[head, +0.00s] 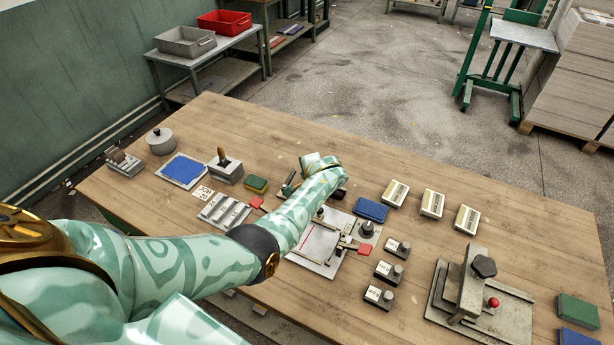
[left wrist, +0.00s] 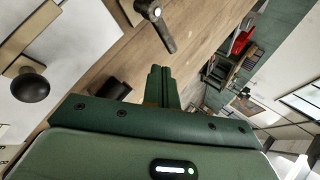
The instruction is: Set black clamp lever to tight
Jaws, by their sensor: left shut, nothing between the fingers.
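A dark lever (left wrist: 160,30) with a pale round pivot shows at the top of the left wrist view, just beyond my fingertips. It looks like the black clamp lever; its exact setting is not clear. My left gripper (left wrist: 160,75) is shut and empty, its two green fingers together. A gap shows between them and the lever in that view; contact cannot be seen. In the head view my left arm reaches over the back of the fixture plate (head: 326,268), and the hand hides its own fingertips. A dark bar (head: 289,182) shows beside the hand. My right gripper is out of view.
A black round knob (left wrist: 30,86) on a brass-coloured bar stands left of my fingers. A blue pad (head: 370,210), several small boxes (head: 395,193) and knobbed blocks (head: 388,271) surround the fixture. A larger press (head: 482,290) stands at right.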

